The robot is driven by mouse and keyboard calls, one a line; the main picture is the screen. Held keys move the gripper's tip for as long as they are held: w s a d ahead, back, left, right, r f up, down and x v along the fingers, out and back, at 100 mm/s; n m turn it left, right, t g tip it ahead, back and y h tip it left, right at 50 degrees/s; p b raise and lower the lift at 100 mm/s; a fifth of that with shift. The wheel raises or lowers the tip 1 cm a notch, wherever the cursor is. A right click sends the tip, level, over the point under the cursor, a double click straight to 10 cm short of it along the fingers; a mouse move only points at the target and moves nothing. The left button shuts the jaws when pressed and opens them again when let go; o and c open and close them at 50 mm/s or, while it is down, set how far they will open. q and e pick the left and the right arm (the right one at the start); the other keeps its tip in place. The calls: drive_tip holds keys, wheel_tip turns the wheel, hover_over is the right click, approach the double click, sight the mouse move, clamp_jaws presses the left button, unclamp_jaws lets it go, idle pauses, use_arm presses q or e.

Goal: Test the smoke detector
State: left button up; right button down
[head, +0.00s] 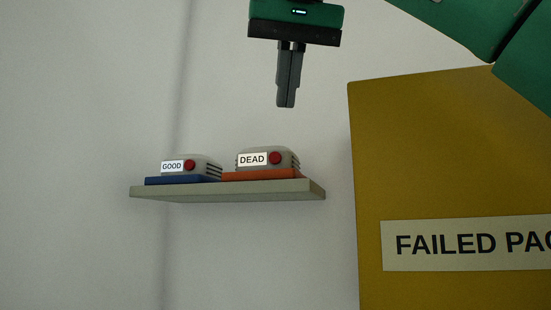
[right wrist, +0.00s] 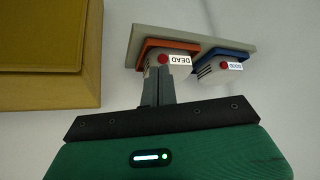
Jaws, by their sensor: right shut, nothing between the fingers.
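Two pale smoke detectors with red buttons sit on a wall shelf (head: 230,193) in the head view. The left one, labelled GOOD (head: 205,162), rests on a blue base (head: 182,180). The right one, labelled DEAD (head: 285,154), rests on an orange base (head: 265,175). My right gripper (head: 286,105) points down, shut and empty, above the DEAD detector and apart from it. In the right wrist view the shut fingers (right wrist: 178,68) overlap the DEAD detector (right wrist: 181,60), with the GOOD detector (right wrist: 222,69) to its right. My left gripper is not in view.
A large yellow-brown box (head: 430,150) with a sign beginning FAILED PAC (head: 470,243) fills the right side, close to the shelf's right end. It also shows at the left of the right wrist view (right wrist: 50,50). The wall left of the shelf is bare.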

drive_tip(key=v, duration=0.6)
drive_tip(key=shift+s+r, duration=0.2)
drive_tip(key=shift+s, duration=0.15)
drive_tip(key=shift+w, duration=0.1)
idle(0.8)
